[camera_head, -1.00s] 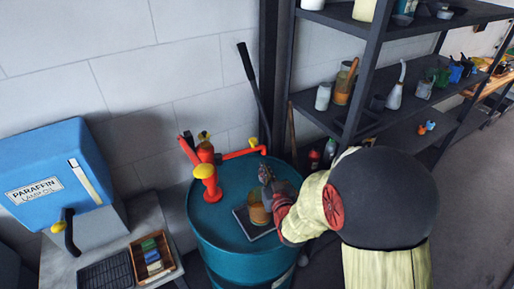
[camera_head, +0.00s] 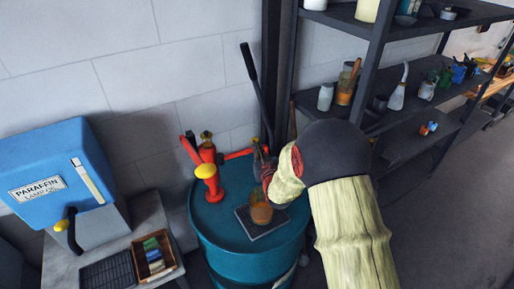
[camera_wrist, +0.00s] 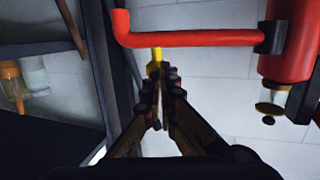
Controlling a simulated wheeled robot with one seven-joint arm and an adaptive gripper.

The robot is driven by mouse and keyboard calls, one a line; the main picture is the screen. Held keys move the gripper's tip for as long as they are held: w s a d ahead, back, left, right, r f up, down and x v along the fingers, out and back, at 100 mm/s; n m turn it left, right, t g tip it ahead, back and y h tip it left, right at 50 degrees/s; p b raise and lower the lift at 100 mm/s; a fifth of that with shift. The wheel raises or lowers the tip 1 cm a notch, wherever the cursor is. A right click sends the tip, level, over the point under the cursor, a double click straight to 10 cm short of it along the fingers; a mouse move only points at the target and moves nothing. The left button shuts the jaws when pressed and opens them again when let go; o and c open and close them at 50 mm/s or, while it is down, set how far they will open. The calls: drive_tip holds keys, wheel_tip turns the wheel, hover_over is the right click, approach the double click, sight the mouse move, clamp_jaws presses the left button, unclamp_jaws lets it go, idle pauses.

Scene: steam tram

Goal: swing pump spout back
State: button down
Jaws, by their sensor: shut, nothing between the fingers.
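The red pump (camera_head: 208,175) stands on the teal drum (camera_head: 215,232). Its red spout (camera_head: 238,154) points right, and its outer end is hidden behind my gripper (camera_head: 260,160). In the wrist view the spout (camera_wrist: 190,39) crosses the top from the pump body (camera_wrist: 285,45) to a bent end at left. My gripper (camera_wrist: 159,75) also shows there, with fingertips together and empty, just below the spout pipe. A yellow part (camera_wrist: 157,56) shows right at the fingertips; I cannot tell whether they touch it.
A jar of amber liquid (camera_head: 261,210) stands on a dark tray (camera_head: 246,222) on the drum, below my gripper. A long black lever (camera_head: 249,62) leans by the wall. Loaded shelves (camera_head: 380,125) stand at right. A blue paraffin tank (camera_head: 40,180) is at left.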

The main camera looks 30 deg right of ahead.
drive_tip(key=shift+w, duration=0.2)
drive_tip(key=shift+f, duration=0.1)
drive_tip(key=shift+b+x, duration=1)
drive_tip(key=shift+b, duration=0.95)
drive_tip(key=shift+d, duration=0.15)
